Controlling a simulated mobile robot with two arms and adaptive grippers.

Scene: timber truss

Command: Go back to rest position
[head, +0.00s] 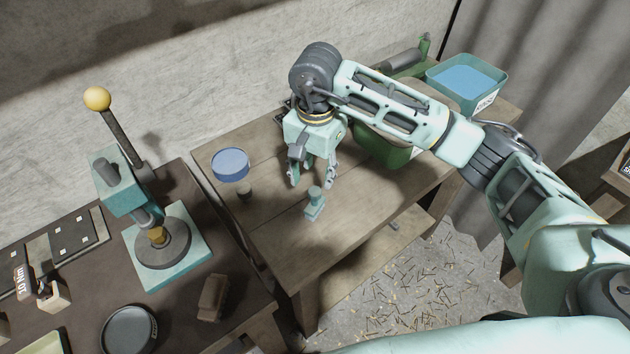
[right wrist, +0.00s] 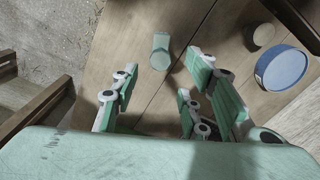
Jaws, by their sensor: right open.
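My right gripper (head: 314,184) is over the wooden table (head: 290,235) with its fingers pointing down. Its fingers are apart, with nothing between them; the right wrist view shows the same open fingers (right wrist: 160,75). A small teal stamp-like piece (head: 314,205) stands on the table just in front of the fingertips, apart from them. In the right wrist view this teal piece (right wrist: 160,50) lies beyond the fingers. My left gripper is not in view.
A round blue-topped dish (head: 230,165) and a small round piece (head: 244,190) are left of the gripper. A green bin (head: 385,152) stands behind my right arm, a teal bin (head: 490,85) at back right. A lever press (head: 160,240) stands on the dark left table.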

